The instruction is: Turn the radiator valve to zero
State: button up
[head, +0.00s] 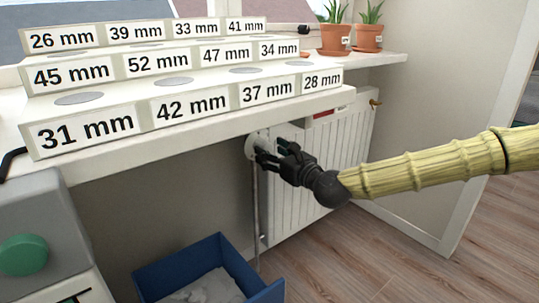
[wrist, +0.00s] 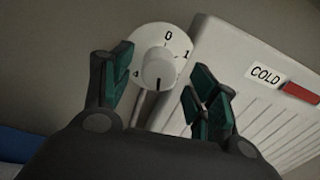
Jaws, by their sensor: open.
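The radiator valve shows in the wrist view as a round white dial (wrist: 146,42) with a pale knob (wrist: 158,68) at its middle. I can read 0 at the top, 1 at the right and 4 at the lower left. A dark mark on the knob points downward, away from the 0. My gripper (wrist: 160,90) is open, its green-padded fingers to the left and right of the knob, with no clear contact. In the head view my gripper (head: 268,157) is in front of the valve dial (head: 251,146) and partly hides it.
The white radiator (head: 315,180) is right of the valve, with a COLD label (wrist: 265,75). A windowsill (head: 200,140) with number-labelled steps overhangs above. A pipe (head: 256,215) runs down from the valve. A blue box (head: 165,275) stands below. Wooden floor (head: 400,255) is clear at right.

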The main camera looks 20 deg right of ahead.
jog(key=shift+w+a, duration=0.25)
jog(key=shift+w, duration=0.4)
jog(key=shift+c, duration=0.4)
jog(key=c, duration=0.9)
jog(key=shift+c, duration=0.2)
